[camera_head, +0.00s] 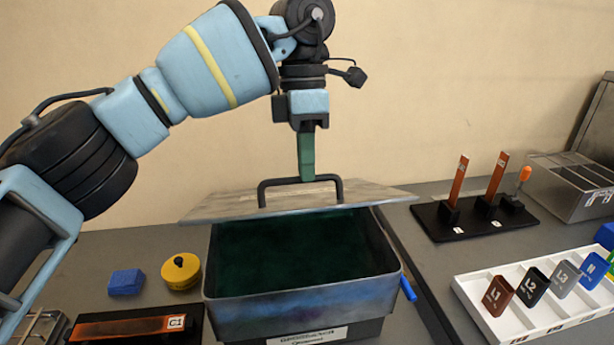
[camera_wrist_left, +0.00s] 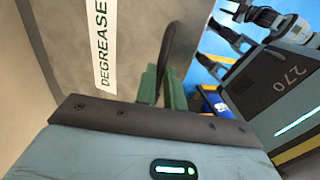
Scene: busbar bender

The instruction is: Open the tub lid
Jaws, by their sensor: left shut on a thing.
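The tub (camera_head: 305,285) stands on the grey bench in the head view, its dark inside showing from above. Its flat metal lid (camera_head: 225,206) is up off the near rim and sits over the far edge of the tub, tilted. The lid's black bar handle (camera_head: 264,190) stands up from it. My left gripper (camera_head: 307,178) has its green fingers shut on the handle from above. In the left wrist view the green fingers (camera_wrist_left: 160,88) hold the dark handle (camera_wrist_left: 168,55), beside the lid with its DEGREASE label (camera_wrist_left: 104,40). My right gripper is not in view.
A yellow round container (camera_head: 182,272) and blue block (camera_head: 126,283) stand left of the tub. A white tray (camera_head: 470,285) with labelled pieces, a black stand (camera_head: 435,222) with copper bars and a metal bin (camera_head: 562,195) are to the right.

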